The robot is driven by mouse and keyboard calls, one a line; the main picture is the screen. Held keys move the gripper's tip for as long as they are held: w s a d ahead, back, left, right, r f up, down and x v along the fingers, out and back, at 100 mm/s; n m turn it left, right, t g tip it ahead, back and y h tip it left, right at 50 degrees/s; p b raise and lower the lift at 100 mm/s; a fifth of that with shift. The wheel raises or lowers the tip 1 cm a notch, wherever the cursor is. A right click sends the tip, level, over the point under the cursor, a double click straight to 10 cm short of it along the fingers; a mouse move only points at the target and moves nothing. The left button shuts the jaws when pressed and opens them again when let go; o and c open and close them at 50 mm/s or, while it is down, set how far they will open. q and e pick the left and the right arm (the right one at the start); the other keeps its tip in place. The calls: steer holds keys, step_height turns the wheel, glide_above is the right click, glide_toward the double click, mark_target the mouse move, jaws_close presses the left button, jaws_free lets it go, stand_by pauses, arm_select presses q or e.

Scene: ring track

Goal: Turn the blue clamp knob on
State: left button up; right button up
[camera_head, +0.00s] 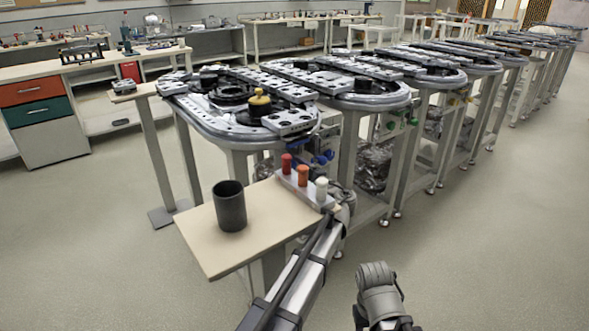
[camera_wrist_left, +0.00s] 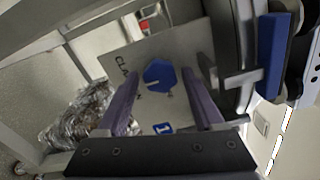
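The blue clamp knob (camera_wrist_left: 159,76) is on a grey panel (camera_wrist_left: 125,58) lettered "CLA…", the rest of the word being hidden. A pale mark runs across the knob. My left gripper (camera_wrist_left: 160,88) is open, with its two purple fingers on either side of the knob; I cannot tell whether they touch it. In the head view my left arm (camera_head: 300,276) reaches up under the track's near end, and its fingers are hidden there. Part of my right arm (camera_head: 376,293) shows at the bottom, but its gripper is not visible.
A small table (camera_head: 203,239) with a black cup (camera_head: 229,207) stands left of my left arm. A block with red, orange and white pegs (camera_head: 303,178) sits close to the arm. The ring track (camera_head: 225,135) is above and behind. Open floor (camera_head: 480,250) lies at right.

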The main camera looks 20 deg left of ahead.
arm_select(q)
steer(key=shift+o, duration=0.5)
steer(key=shift+d, duration=0.1)
steer(key=v, duration=0.7)
steer(key=shift+s+d, duration=0.25)
